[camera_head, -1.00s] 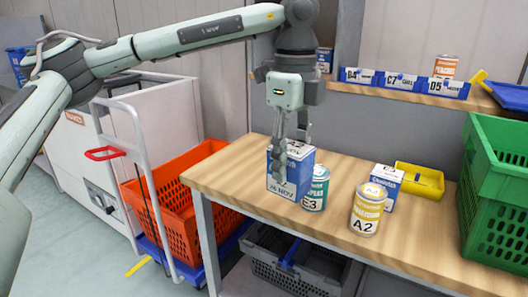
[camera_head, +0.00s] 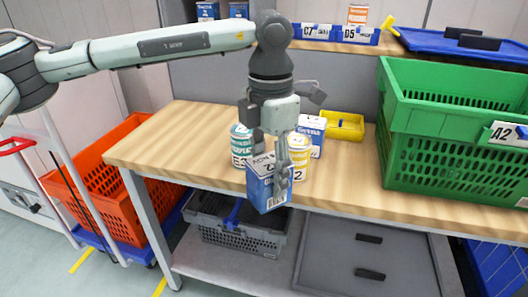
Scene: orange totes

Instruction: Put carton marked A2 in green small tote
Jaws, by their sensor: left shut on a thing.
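My left gripper (camera_head: 272,168) is shut on a blue and white carton (camera_head: 261,190) and holds it tilted by the front edge of the table. Its printed mark is partly covered by a finger and hard to read. The carton is in front of the yellow can and overlaps it in the picture. The large green tote (camera_head: 412,120), with an A2 label (camera_head: 507,134) on its side, stands on the table at the right, well apart from the carton. My right gripper is not in view.
On the wooden table (camera_head: 160,143) stand a teal can (camera_head: 240,146), a yellow can (camera_head: 299,160), another blue-white carton (camera_head: 313,137) and a yellow bin (camera_head: 343,126). An orange crate (camera_head: 100,180) is at left, a grey crate (camera_head: 235,235) below. Table between carton and tote is clear.

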